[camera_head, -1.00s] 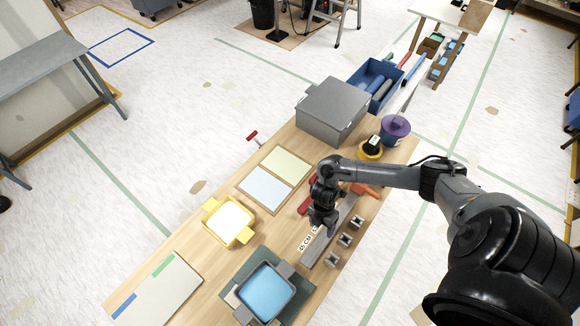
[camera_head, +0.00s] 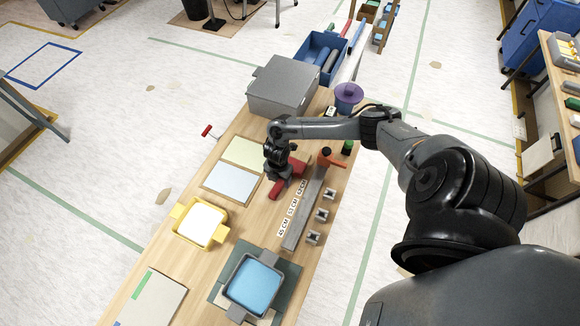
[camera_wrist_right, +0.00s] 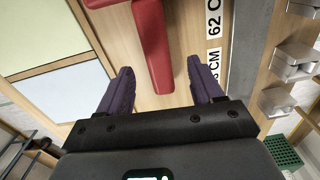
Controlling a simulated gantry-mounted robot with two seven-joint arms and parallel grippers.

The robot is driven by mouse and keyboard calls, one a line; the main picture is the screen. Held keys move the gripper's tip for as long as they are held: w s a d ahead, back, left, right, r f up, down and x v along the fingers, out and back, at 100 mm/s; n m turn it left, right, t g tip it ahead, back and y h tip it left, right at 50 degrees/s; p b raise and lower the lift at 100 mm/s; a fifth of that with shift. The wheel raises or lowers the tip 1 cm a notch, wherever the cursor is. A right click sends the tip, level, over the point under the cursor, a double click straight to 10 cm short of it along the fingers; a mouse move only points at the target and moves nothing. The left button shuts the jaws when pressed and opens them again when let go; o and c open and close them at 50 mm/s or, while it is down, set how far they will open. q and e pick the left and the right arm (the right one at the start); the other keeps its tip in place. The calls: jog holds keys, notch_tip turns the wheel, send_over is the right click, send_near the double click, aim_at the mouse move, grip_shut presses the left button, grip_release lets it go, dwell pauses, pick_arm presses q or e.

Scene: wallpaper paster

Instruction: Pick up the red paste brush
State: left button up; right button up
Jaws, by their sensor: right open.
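The red paste brush (camera_head: 276,189) lies on the wooden table between the pale panels and the long grey ruler bar, partly hidden by my right gripper in the head view. In the right wrist view the red brush (camera_wrist_right: 152,45) shows as a long bar with a wider part at the top edge of the picture. My right gripper (camera_head: 284,178) is above it, pointing down. In the wrist view the open right gripper (camera_wrist_right: 160,68) has a dark finger on each side of the red bar, with visible gaps. My left gripper is in neither view.
The grey ruler bar (camera_head: 308,205) and several small metal blocks (camera_head: 321,214) lie to the right. An orange-red tool (camera_head: 328,160) lies beyond. A yellow tray (camera_head: 218,236), blue tray (camera_head: 250,287) and grey box (camera_head: 283,86) stand on the table.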

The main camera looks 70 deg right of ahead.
aim_at(279, 183)
jog(key=shift+w+d+f, duration=0.1)
jog(key=shift+d+f, duration=0.05)
jog(key=shift+f, duration=1.05)
jog(key=shift+w+d+f, duration=0.1)
jog(key=shift+f, duration=1.05)
jog(key=c, duration=1.1)
jog(key=shift+o, duration=0.2)
jog(key=shift+r, duration=0.2)
jog(key=shift+r, duration=0.3)
notch_tip(279, 183, up, 9)
jog(key=shift+p, duration=0.3)
